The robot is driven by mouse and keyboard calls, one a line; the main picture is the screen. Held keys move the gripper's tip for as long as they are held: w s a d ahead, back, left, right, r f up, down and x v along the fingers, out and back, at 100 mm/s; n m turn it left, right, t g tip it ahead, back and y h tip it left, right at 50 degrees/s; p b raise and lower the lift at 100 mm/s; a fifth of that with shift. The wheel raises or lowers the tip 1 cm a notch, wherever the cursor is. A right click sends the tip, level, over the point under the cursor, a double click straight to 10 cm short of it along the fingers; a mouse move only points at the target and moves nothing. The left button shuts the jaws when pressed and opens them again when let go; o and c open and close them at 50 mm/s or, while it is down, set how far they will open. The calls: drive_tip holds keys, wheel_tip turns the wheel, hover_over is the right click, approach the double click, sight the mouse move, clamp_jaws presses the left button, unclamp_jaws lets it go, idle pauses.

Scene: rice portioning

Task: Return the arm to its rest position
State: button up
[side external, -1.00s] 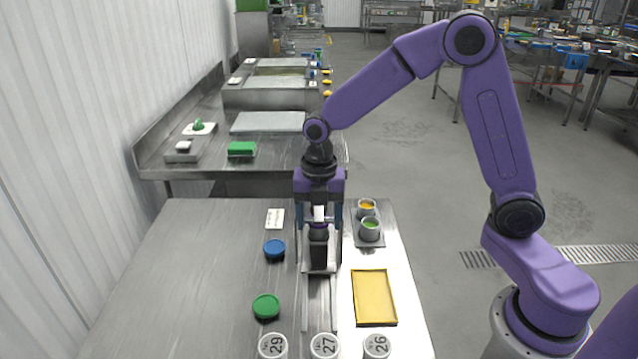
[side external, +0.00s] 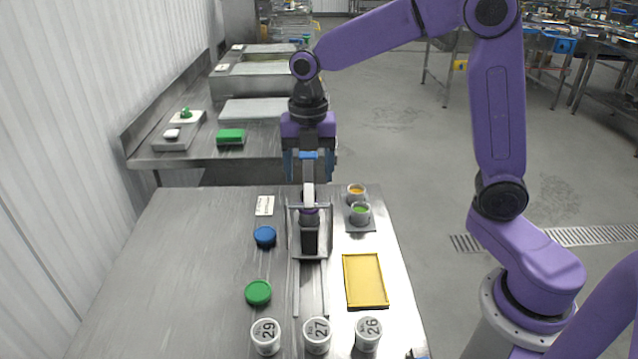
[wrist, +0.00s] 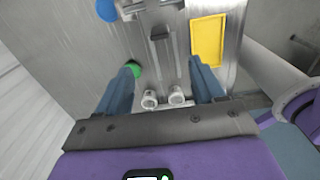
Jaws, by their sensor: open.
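My gripper (side external: 308,178) hangs pointing down above the metal table (side external: 190,265), its two blue fingers apart. Below it a dark tool with a pale upright handle (side external: 308,196) stands in a small metal frame (side external: 293,240). The handle's top reaches the height of the fingers in the side view; I cannot tell whether it is still between them. In the wrist view my gripper (wrist: 162,85) also shows spread fingers, with nothing gripped between them.
White cups numbered 29 (side external: 265,337), 27 (side external: 316,335) and 26 (side external: 368,333) stand at the near edge.

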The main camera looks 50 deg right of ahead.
drive_tip(key=s+d+f+m, duration=0.1)
drive_tip(key=s+m, duration=0.6)
drive_tip(key=s, duration=0.6)
drive_tip(key=s+d+f+m, duration=0.2)
drive_tip(key=s+m, duration=0.5)
drive_tip(key=s, duration=0.6)
drive_tip(key=shift+d, duration=0.3)
